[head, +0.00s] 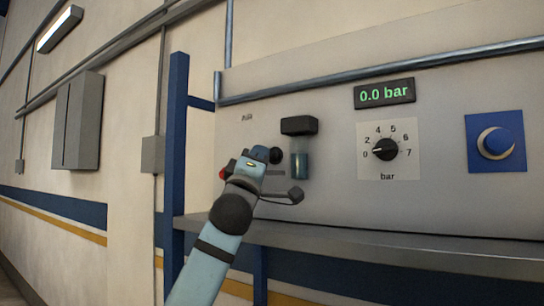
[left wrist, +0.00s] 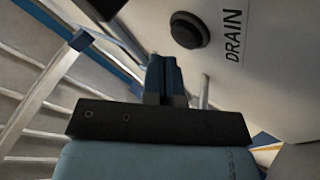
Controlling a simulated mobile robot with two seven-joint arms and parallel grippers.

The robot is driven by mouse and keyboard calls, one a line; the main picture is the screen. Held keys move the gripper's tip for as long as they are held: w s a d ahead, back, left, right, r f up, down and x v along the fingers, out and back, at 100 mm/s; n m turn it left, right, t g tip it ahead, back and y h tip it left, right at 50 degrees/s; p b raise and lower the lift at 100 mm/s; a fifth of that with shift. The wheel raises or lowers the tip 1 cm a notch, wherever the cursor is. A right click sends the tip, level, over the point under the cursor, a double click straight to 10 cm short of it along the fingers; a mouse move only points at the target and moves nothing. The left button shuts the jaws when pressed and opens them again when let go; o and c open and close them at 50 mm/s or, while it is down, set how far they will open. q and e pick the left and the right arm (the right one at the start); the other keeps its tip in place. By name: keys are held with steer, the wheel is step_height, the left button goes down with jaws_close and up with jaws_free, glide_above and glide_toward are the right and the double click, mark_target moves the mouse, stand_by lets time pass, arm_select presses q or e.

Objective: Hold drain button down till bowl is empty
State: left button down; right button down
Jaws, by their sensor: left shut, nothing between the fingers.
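In the left wrist view the drain button (left wrist: 189,30) is a round black knob on the pale panel, beside a printed DRAIN label (left wrist: 233,36). My left gripper (left wrist: 164,62) is shut and empty; its fingertips are below the button in the picture, with a visible gap. In the head view my left gripper (head: 262,155) is in front of the panel, just left of the bowl (head: 300,165). My right gripper is not in view.
The display (head: 384,93) reads 0.0 bar. A grey shelf (head: 400,248) runs under the panel. A blue post (head: 175,150) stands left of my arm.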

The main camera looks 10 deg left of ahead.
arm_select(q)
steer(key=shift+w+d, duration=0.1)
steer(key=shift+w+d, duration=0.1)
steer(key=shift+w, duration=0.15)
steer(key=shift+w+d, duration=0.15)
steer(key=shift+w, duration=0.35)
stand_by(2.4)
steer(key=shift+s, duration=0.15)
stand_by(1.8)
steer(key=shift+s+a, duration=0.35)
steer(key=shift+s, duration=0.35)
steer(key=shift+s, duration=0.1)
steer(key=shift+s+a, duration=0.25)
steer(key=shift+s, duration=0.5)
steer(key=shift+s+a, duration=0.3)
steer(key=shift+s, duration=0.45)
steer(key=shift+s+a, duration=0.25)
steer(key=shift+s, duration=0.5)
steer(key=shift+a, duration=0.1)
